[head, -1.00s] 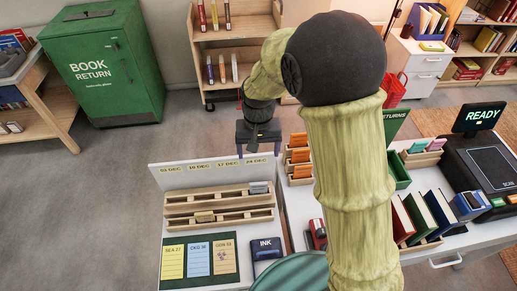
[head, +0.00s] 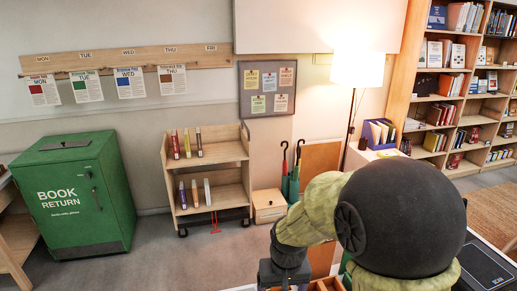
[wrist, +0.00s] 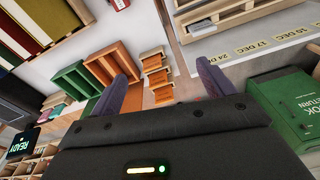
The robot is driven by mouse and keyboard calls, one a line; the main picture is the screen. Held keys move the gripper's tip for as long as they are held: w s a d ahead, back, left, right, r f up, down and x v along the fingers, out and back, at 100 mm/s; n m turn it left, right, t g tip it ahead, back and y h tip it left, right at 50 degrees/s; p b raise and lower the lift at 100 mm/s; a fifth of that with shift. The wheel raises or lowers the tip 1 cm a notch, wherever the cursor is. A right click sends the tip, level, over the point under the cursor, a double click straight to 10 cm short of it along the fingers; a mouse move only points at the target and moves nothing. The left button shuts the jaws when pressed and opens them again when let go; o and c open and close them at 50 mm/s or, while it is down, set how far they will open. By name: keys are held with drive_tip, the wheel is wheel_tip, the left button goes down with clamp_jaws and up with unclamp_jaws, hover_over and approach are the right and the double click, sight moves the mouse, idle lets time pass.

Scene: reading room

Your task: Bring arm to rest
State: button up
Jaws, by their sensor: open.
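My gripper (wrist: 162,72) is open in the wrist view, with its two dark fingers apart and nothing between them. It is over the desk, facing small wooden card trays (wrist: 157,75). In the head view the dark gripper body (head: 285,274) is low in the picture, left of my arm's large black joint. The fingertips are hidden below the frame's edge there. My arm is bent, with its pale green links partly cut off at the bottom.
A green book return bin (head: 75,200) stands at the left, beside a wooden shelf cart (head: 210,178). Umbrellas (head: 291,170) and a lamp (head: 357,70) stand behind my arm. In the wrist view, orange (wrist: 113,65) and green (wrist: 80,85) trays are near the left finger.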

drive_tip(key=s+d+r+m+t, duration=0.1)
drive_tip(key=s+d, duration=0.6)
drive_tip(key=d, duration=0.2)
drive_tip(key=shift+s+d, duration=0.35)
drive_tip(key=shift+d, duration=0.05)
drive_tip(key=shift+r, duration=0.1)
